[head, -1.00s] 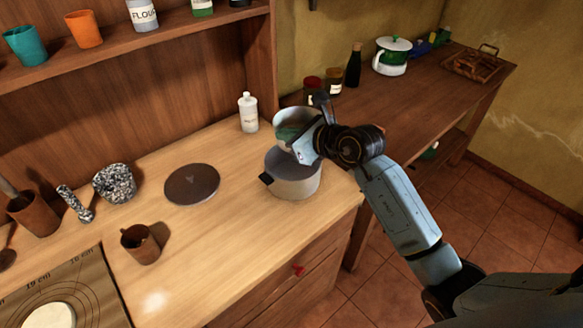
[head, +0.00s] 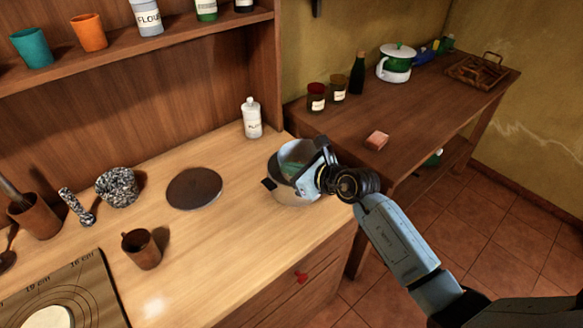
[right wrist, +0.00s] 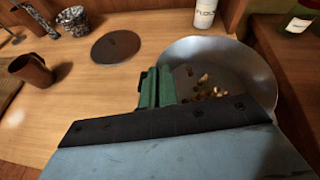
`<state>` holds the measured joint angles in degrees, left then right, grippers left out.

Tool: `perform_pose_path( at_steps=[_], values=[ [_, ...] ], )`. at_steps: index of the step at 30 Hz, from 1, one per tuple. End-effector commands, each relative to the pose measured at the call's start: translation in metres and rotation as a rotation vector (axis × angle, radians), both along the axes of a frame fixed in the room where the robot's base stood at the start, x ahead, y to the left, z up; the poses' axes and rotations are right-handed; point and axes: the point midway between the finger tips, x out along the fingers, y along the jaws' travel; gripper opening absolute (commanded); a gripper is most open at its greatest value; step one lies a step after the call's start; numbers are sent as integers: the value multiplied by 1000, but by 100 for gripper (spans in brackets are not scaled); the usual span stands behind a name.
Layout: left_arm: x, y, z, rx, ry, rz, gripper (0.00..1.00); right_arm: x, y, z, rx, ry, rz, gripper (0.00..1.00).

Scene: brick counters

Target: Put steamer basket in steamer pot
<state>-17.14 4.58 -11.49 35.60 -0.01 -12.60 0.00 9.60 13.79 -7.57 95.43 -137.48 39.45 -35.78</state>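The steamer basket (head: 284,157) is a round metal bowl with small brown-yellow bits in it; it also shows in the right wrist view (right wrist: 225,70). My right gripper (head: 293,169), with green finger pads, is at the basket's rim, and its fingers look shut on the wall (right wrist: 157,88). The basket is over the mouth of the steamer pot (head: 284,196), a grey pot with a black side handle, on the counter's right end. The basket and gripper hide most of the pot. I cannot tell how deep the basket sits. My left gripper is not in view.
A dark round disc (head: 194,188) lies left of the pot on the counter (head: 225,235). A brown mug (head: 141,249), a speckled mortar (head: 117,187) and a white bottle (head: 252,118) stand around. A side table (head: 420,110) holds jars and a pink block (head: 377,140).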

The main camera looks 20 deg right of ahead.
Motion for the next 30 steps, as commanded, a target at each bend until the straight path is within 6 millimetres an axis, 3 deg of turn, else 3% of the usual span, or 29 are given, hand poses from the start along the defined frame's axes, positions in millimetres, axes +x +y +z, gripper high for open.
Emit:
perform_pose_path(
  at_steps=[6, 9, 12, 19, 23, 30],
  values=[
    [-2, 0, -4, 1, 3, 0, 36, 0, 0, -7, -2, -1, 1, 0],
    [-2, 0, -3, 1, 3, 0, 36, 0, 0, -7, -1, 0, 0, 15],
    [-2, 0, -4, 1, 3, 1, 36, 0, 0, -7, -1, 0, 0, 24],
    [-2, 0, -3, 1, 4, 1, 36, 0, 0, -6, -1, 2, 0, 24],
    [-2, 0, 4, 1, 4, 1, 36, 0, 0, 7, 1, 0, 0, 24],
    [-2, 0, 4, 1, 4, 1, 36, -37, -20, 18, -4, 1, 0, 24]
  ],
)
